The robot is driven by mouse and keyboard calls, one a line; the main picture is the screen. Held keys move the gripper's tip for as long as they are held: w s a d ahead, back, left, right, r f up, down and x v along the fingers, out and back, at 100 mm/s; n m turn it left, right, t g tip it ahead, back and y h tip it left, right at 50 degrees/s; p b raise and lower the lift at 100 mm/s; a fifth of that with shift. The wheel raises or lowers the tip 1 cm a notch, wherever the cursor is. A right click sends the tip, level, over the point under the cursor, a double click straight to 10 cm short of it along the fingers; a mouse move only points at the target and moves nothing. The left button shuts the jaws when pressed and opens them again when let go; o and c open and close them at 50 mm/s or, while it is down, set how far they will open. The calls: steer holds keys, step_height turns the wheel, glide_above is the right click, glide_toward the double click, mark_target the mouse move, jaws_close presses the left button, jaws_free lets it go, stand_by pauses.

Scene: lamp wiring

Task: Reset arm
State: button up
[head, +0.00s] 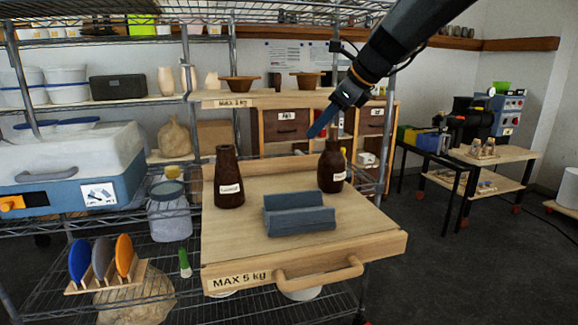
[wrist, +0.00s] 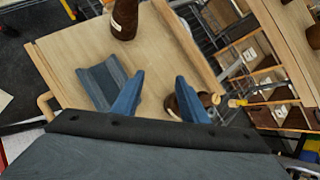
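My gripper (head: 322,125) is raised above the right back of a pull-out wooden board (head: 235,250). In the wrist view its two blue fingers (wrist: 160,76) stand apart with nothing between them. Two brown labelled bottles stand upright on the board, a left one (head: 229,185) and a right one (head: 331,170). A blue-grey V-shaped cradle (head: 298,222) lies empty in front of them. It also shows in the wrist view (wrist: 98,84) to the left of the fingers. In that view the right bottle is partly hidden behind the right finger.
Wire shelving surrounds the board, with a blue-and-white cooler box (head: 70,165) and a rack of coloured discs (head: 105,268) at left. A wooden drawer cabinet (head: 285,125) stands behind. A workbench with tools (head: 490,155) is at right. Open floor (head: 450,270) lies at front right.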

steer(key=s+d+f+n+g+h, duration=0.2)
steer(key=s+d+f+n, duration=0.4)
steer(key=s+f, duration=0.4)
steer(key=s+d+f+n+g+h, duration=0.2)
steer(key=s+d+f+n, duration=0.4)
steer(key=s+f, duration=0.4)
steer(key=s+d+f+n+g+h, duration=0.1)
steer(key=s+d+f+n, duration=0.1)
steer(key=s+f+n, duration=0.35)
steer(key=s+d+f+n+g+h, duration=0.1)
steer(key=s+d+f+n, duration=0.15)
steer(key=s, duration=0.55)
steer(key=a+p, duration=0.1)
steer(key=a+r+n+p, duration=0.1)
steer(key=a, duration=0.1)
steer(key=a+n+p, duration=0.1)
steer(key=a, duration=0.1)
steer(key=shift+r+p, duration=0.35)
